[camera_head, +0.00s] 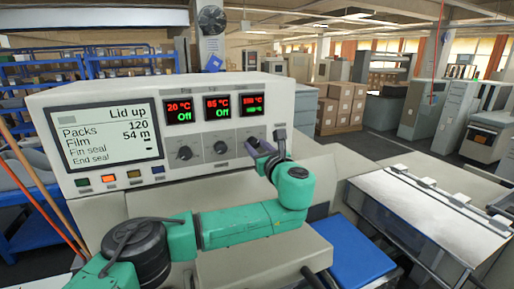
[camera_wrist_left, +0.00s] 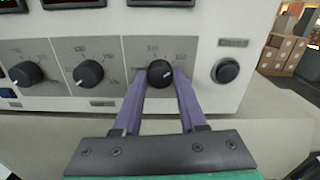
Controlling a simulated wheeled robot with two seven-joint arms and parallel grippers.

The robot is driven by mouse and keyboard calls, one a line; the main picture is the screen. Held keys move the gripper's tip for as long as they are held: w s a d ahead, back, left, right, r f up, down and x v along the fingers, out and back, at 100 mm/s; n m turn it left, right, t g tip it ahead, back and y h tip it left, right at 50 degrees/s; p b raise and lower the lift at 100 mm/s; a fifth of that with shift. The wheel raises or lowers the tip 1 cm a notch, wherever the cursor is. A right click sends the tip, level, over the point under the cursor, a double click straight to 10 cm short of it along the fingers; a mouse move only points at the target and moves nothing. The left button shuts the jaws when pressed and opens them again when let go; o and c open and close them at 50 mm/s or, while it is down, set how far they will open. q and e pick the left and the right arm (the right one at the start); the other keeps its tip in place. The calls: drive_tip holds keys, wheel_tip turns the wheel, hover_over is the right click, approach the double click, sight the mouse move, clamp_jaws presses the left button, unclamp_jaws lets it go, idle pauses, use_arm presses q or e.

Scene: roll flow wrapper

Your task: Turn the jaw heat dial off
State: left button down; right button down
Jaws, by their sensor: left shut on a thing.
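The machine's control panel has three black dials in a row. My left gripper (camera_head: 256,147) is at the rightmost dial, below the display with red and green figures (camera_head: 253,105). In the left wrist view the purple fingers of the gripper (camera_wrist_left: 162,76) are closed on both sides of this black dial (camera_wrist_left: 159,72). Its scale marks show above it; the exact pointer setting is hard to read. The left dial (camera_head: 184,153) and middle dial (camera_head: 220,147) are untouched, and the two displays above them read Off. My right gripper is not in view.
A round black button (camera_wrist_left: 226,70) sits just right of the held dial. A screen (camera_head: 103,136) reading "Lid up" is at the panel's left, with several coloured buttons below it. A blue surface (camera_head: 355,255) lies below right of my arm.

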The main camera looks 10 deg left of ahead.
use_arm(q)
drive_tip(key=n+b, duration=0.2)
drive_tip(key=b, duration=0.1)
drive_tip(key=f+n+b, duration=0.1)
drive_tip(key=n+b, duration=0.1)
drive_tip(key=b, duration=0.1)
drive_tip(key=shift+n, duration=0.3)
drive_tip(key=shift+r+n+b, duration=0.2)
drive_tip(key=shift+n+b, duration=0.1)
drive_tip(key=shift+b, duration=0.05)
drive_tip(key=shift+r, duration=0.25)
drive_tip(key=shift+c, duration=2.3)
unclamp_jaws()
drive_tip(key=shift+w, duration=0.1)
